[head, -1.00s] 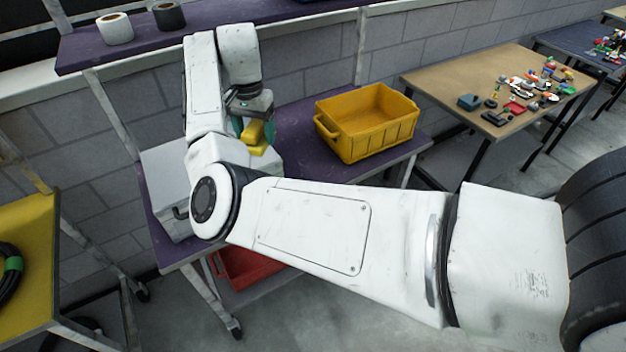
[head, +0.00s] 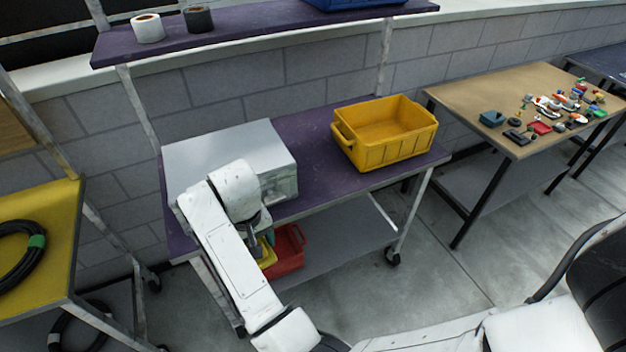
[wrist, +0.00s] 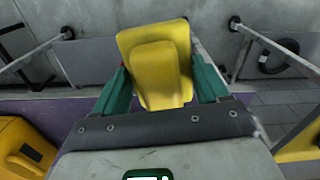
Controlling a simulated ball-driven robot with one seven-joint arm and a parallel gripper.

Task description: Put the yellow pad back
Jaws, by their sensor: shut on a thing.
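My gripper (wrist: 165,82) is shut on the yellow pad (wrist: 160,60), with a green finger on either side of it in the wrist view. The pad has a wide back plate and a smaller raised block. In the head view, my gripper (head: 262,240) is at the near side of the purple cart, in front of the grey metal box. The pad (head: 268,257) shows only in part there, behind my arm, with the red bin beyond it. I cannot tell its exact height against the cart's shelves.
The grey metal box (head: 225,150) stands on the left of the purple cart top (head: 315,160). An empty yellow bin (head: 388,152) stands on its right. The red bin (head: 289,250) sits on the lower shelf (head: 335,245).

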